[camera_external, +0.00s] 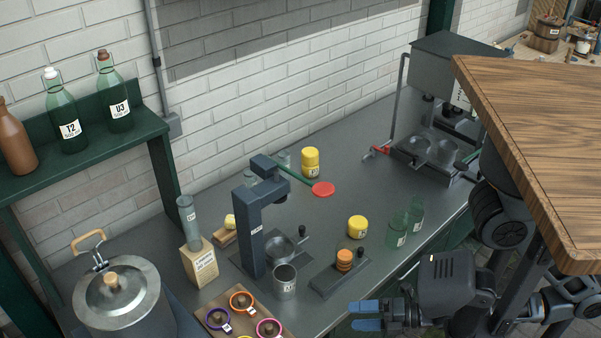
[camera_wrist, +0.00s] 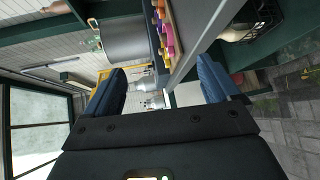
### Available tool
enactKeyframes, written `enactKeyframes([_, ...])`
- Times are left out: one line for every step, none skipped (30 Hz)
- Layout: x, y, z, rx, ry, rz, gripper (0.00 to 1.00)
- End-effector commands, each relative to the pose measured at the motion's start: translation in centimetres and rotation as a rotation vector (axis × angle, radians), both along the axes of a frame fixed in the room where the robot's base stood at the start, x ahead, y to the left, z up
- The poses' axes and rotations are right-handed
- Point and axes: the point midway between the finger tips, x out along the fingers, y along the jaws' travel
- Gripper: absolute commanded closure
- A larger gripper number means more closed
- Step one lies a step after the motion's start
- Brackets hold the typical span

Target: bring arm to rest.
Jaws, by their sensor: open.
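My gripper (camera_external: 366,316) has blue fingertips and is in front of the grey counter (camera_external: 318,222) at the lower right of the external view. It points left, and its two fingers are apart with nothing between them. In the wrist view my gripper (camera_wrist: 165,88) also shows open and empty, with one blue finger on each side. The wrist picture is turned sideways. My arm is bent at the right of the external view, partly hidden by a wooden top (camera_external: 535,130).
The counter holds a dark press (camera_external: 250,225), a metal cup (camera_external: 285,282), yellow jars (camera_external: 310,162), green glasses (camera_external: 397,230) and a tray of coloured rings (camera_external: 262,312). A lidded pot (camera_external: 115,295) stands at left. Bottles (camera_external: 66,118) stand on a green shelf (camera_external: 95,160).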

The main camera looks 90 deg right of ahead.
Motion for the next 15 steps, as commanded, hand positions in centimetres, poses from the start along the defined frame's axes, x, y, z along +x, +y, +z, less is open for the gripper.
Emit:
enactKeyframes([-1.5, 0.4, 0.9, 0.15, 0.007, -0.009, 0.11])
enactKeyframes([-2.2, 0.5, 1.3, 0.237, 0.009, -0.019, 0.11])
enactKeyframes([-3.2, 0.6, 1.8, 0.355, 0.012, -0.032, 0.11])
enactKeyframes([-3.9, 0.7, 2.2, 0.442, 0.013, -0.043, 0.11])
enactKeyframes([-4.6, 0.7, 2.6, 0.531, 0.015, -0.057, 0.11])
enactKeyframes([-5.5, 0.7, 3.1, 0.648, 0.017, -0.077, 0.11])
enactKeyframes([-6.2, 0.7, 3.5, 0.735, 0.02, -0.094, 0.11])
enactKeyframes([-6.9, 0.7, 3.9, 0.821, 0.022, -0.11, 0.11])
enactKeyframes([-7.8, 0.7, 4.5, 0.935, 0.024, -0.135, 0.11])
enactKeyframes([-8.4, 0.6, 5.0, 1.018, 0.025, -0.153, 0.11])
enactKeyframes([-9.0, 0.6, 5.4, 1.096, 0.026, -0.171, 0.11])
enactKeyframes([-9.7, 0.5, 5.9, 1.192, 0.025, -0.195, 0.11])
enactKeyframes([-10.2, 0.4, 6.3, 1.261, 0.024, -0.213, 0.11])
enactKeyframes([-10.6, 0.3, 6.7, 1.322, 0.022, -0.229, 0.11])
enactKeyframes([-11.1, 0.2, 7.1, 1.395, 0.02, -0.25, 0.11])
